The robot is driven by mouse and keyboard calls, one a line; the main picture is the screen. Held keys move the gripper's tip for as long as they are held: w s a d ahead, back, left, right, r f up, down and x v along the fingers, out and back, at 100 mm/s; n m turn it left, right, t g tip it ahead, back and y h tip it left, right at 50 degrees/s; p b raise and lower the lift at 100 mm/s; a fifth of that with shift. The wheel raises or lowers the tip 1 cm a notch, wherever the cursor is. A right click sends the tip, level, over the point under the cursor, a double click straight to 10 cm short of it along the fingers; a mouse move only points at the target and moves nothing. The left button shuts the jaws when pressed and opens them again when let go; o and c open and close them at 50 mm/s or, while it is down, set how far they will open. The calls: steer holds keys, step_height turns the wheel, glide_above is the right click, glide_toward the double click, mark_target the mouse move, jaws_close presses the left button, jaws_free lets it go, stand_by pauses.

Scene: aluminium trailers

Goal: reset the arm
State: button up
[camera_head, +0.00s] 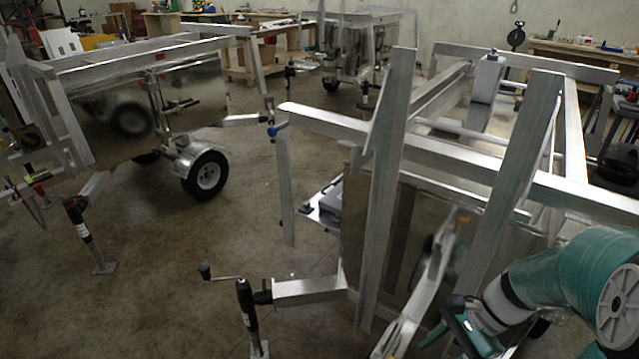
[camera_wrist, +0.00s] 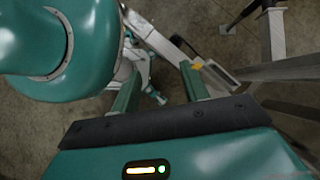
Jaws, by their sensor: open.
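My teal arm (camera_head: 575,275) reaches in from the lower right in the head view, folded low in front of the near aluminium trailer (camera_head: 460,165). In the wrist view, my gripper (camera_wrist: 161,85) has its two green fingers well apart. Nothing is visible between the fingertips except parts farther off and the floor. In the head view, the teal parts at the arm's end lie low at the bottom right, and the fingers are hard to make out there.
The near trailer's upright posts, shiny panel and jack (camera_head: 247,315) stand close ahead. A second trailer (camera_head: 140,95) with a wheel is at the left, and a third (camera_head: 365,45) is behind. A workbench (camera_head: 585,55) stands at the back right. Concrete floor (camera_head: 170,270) is clear at lower left.

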steer(key=s+a+r+n+t+h, duration=0.1)
steer(key=a+r+n+t+h, duration=0.2)
steer(key=r+n, duration=0.4)
steer(key=s+a+r+n+t+h, duration=0.1)
steer(key=a+r+n+t+h, duration=0.2)
steer(key=r+n, duration=0.4)
steer(key=shift+a+r+n+t+h, duration=0.4)
steer(key=shift+a+r+t, duration=0.1)
steer(key=shift+r, duration=0.6)
steer(key=shift+s, duration=0.1)
